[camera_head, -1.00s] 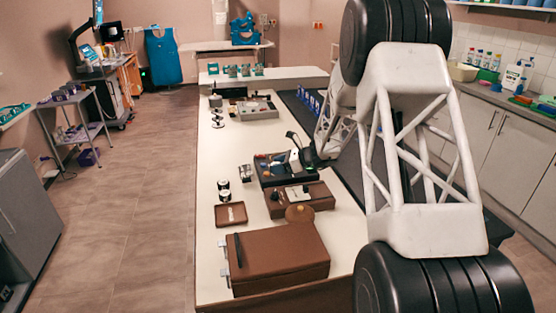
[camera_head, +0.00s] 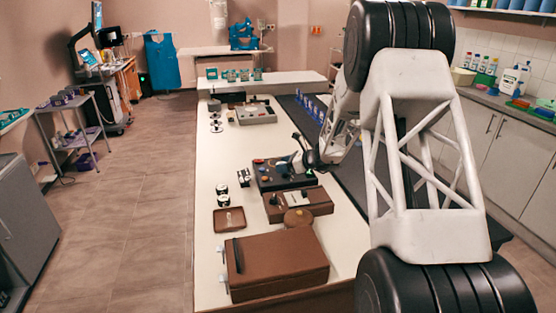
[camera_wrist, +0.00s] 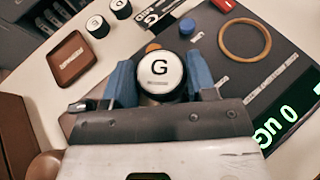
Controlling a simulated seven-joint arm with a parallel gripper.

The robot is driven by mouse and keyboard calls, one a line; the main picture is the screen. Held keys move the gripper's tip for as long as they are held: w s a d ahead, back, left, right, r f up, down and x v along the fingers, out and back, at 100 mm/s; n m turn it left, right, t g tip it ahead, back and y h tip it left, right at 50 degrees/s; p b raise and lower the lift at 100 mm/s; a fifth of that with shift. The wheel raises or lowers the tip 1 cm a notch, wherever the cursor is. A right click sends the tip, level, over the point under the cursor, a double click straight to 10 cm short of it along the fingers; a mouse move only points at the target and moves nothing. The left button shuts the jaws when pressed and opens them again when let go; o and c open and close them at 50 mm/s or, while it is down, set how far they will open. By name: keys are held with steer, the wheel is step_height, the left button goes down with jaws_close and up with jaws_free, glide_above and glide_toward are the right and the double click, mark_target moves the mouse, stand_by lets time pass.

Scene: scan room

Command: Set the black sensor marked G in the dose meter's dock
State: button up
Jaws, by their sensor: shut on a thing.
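My gripper (camera_wrist: 160,88) is shut on a black sensor (camera_wrist: 158,69), whose white top is marked G, with one blue finger on each side. In the wrist view the sensor is over the dark dose meter (camera_wrist: 284,58); its underside is hidden, so I cannot tell whether it touches. A tan ring (camera_wrist: 245,39) lies flat on the meter's face, right of the held sensor and apart from it. Whether this ring is the dock I cannot tell. In the head view the meter (camera_head: 267,182) is mid-table, with my gripper (camera_head: 300,163) at its back right; the held sensor is too small to make out.
Another black sensor marked G (camera_wrist: 97,26) stands left of the meter, near a similar one (camera_wrist: 120,6). A brown tray (camera_head: 229,220), a brown case (camera_head: 277,263) and a brown box (camera_head: 318,201) are on the near side. The meter has a blue knob (camera_wrist: 187,26) and green display.

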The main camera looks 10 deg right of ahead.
steer(key=w, duration=0.4)
steer(key=w+f, duration=0.1)
steer(key=w, duration=0.4)
steer(key=w+d, duration=0.1)
steer(key=w, duration=0.4)
steer(key=shift+w+d+f, duration=0.1)
steer(key=shift+w+f, duration=0.05)
steer(key=shift+w, duration=0.05)
steer(key=shift+f, duration=1.75)
steer(key=shift+f, duration=0.1)
steer(key=o, duration=1)
steer(key=shift+c, duration=0.2)
steer(key=shift+s+d+r, duration=0.2)
steer(key=shift+d+r, duration=0.1)
steer(key=v, duration=1.1)
steer(key=shift+s+d, duration=0.1)
steer(key=shift+d, duration=0.05)
